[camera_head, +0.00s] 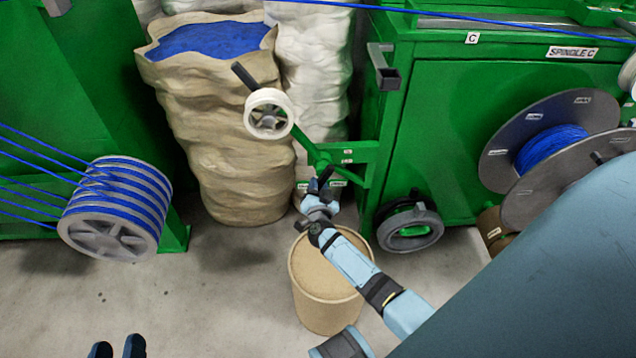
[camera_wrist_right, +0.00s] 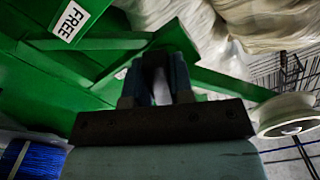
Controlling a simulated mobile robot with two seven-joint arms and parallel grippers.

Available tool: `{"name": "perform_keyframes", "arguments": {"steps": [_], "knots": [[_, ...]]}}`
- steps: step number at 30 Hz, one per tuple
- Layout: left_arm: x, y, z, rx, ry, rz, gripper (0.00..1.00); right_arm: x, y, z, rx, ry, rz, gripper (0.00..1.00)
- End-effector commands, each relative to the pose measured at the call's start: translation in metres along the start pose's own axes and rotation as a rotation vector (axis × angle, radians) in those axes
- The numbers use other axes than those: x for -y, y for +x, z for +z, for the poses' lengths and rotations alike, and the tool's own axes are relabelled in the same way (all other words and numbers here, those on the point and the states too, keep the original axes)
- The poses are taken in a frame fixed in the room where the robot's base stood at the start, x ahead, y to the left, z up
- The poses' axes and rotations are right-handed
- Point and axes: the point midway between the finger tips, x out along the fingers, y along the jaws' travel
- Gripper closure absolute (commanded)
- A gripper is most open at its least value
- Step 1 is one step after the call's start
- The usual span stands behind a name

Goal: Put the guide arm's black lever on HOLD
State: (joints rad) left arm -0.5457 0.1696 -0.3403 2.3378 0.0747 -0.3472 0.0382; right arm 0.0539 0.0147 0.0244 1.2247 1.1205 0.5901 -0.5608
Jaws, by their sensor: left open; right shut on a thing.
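The green guide arm (camera_head: 318,154) carries a white pulley (camera_head: 268,114) at its upper left and joins a green bracket by the cabinet. My right gripper (camera_head: 319,186) is at the arm's lower end, beside small labels. In the right wrist view its fingers (camera_wrist_right: 158,84) are shut on a dark piece, the black lever (camera_wrist_right: 154,62), mostly hidden between them. A FREE label (camera_wrist_right: 70,20) shows at the upper left there. No HOLD label is readable, and the lever's setting cannot be told. My left gripper (camera_head: 117,349) is open and empty at the bottom edge.
A tan drum (camera_head: 326,296) stands under my right forearm. A large sack (camera_head: 215,130) stands behind the pulley. A reel of blue cable (camera_head: 118,208) is at left; the SPINDLE C cabinet (camera_head: 470,110) is at right. Floor is clear at lower left.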

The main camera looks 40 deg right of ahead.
Motion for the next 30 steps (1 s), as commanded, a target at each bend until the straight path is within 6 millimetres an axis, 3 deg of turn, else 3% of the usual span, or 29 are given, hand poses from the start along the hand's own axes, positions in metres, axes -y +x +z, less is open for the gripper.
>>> {"name": "perform_keyframes", "arguments": {"steps": [1, 2, 5, 20, 30], "knots": [[0.0, 0.0, -0.001, -0.002, 0.0, 0.0, 0.53, 0.001, 0.0, 0.0, 0.001, 0.008, 0.0, 1.0], [0.0, 0.0, -0.001, -0.003, 0.0, 0.0, 0.53, 0.001, 0.0, 0.0, 0.001, 0.008, 0.0, 0.76], [0.0, 0.0, -0.002, -0.004, 0.0, 0.0, 0.53, 0.001, 0.0, 0.0, 0.001, 0.006, -0.001, 0.53], [0.0, 0.001, -0.001, -0.006, 0.0, 0.0, 0.53, -0.001, 0.0, 0.0, 0.0, -0.02, -0.001, 0.53], [0.002, 0.002, 0.011, -0.003, 0.0, 0.0, 0.53, -0.015, 0.0, -0.001, -0.001, -0.328, -0.002, 0.53]]}}
